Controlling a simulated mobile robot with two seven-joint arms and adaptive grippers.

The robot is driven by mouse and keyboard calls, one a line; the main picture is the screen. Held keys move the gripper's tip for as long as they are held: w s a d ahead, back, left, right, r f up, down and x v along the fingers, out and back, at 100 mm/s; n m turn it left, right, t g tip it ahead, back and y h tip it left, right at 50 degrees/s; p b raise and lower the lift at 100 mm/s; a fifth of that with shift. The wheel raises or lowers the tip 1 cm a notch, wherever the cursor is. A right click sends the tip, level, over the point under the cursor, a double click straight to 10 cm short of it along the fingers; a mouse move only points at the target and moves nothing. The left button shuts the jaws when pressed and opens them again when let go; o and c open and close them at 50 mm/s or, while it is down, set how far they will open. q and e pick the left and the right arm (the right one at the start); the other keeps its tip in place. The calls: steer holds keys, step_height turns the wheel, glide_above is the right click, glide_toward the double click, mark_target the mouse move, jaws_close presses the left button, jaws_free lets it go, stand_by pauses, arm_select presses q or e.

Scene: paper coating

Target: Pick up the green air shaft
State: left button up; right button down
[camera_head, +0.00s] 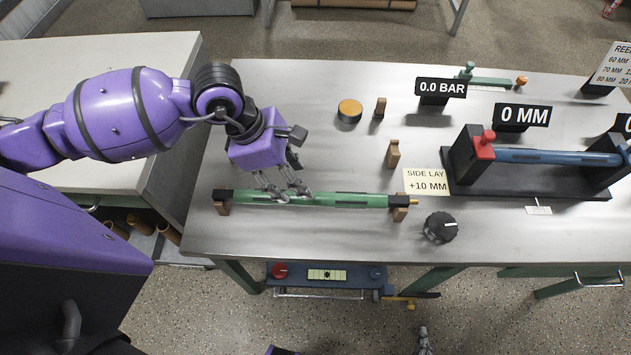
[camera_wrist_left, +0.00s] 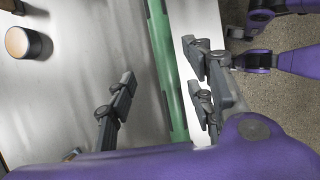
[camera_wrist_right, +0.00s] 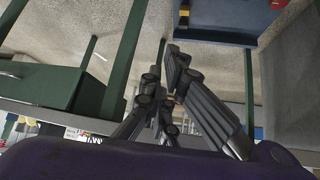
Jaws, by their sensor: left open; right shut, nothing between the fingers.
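The green air shaft (camera_head: 335,200) lies level on wooden cradles (camera_head: 223,209) near the front edge of the steel table, its black ends resting on them. My left gripper (camera_head: 284,193) is over the left-middle part of the shaft. In the left wrist view, the left gripper (camera_wrist_left: 160,88) is open and the green shaft (camera_wrist_left: 168,60) runs between its fingers; I cannot tell whether they touch it. My right gripper (camera_head: 423,338) is low in front of the table, away from the shaft. In the right wrist view, its fingers (camera_wrist_right: 170,75) are shut and empty.
A black knob (camera_head: 440,228) and a side lay card (camera_head: 426,182) stand right of the shaft. A blue roller (camera_head: 555,157) in a black stand is further right. Behind the shaft are an orange-topped puck (camera_head: 349,111) and wooden blocks (camera_head: 392,154).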

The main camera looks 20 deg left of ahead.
arm_select(q)
steer(key=shift+s+d+f, duration=0.15)
steer(key=shift+d+f, duration=0.1)
steer(key=shift+f, duration=0.2)
steer(key=shift+s+d+f, duration=0.1)
steer(key=shift+d+f, duration=0.1)
steer(key=shift+f, duration=0.2)
steer(key=x, duration=0.4)
steer(key=shift+d+f+p, duration=0.2)
steer(key=shift+d+p, duration=0.15)
steer(key=shift+f, duration=0.15)
steer(key=shift+c, duration=0.6)
jaws_close()
arm_select(e)
steer(key=shift+s+d+r, duration=0.2)
steer(key=shift+s+r, duration=0.05)
steer(key=shift+s, duration=0.25)
arm_select(q)
steer(key=shift+w+d, duration=0.1)
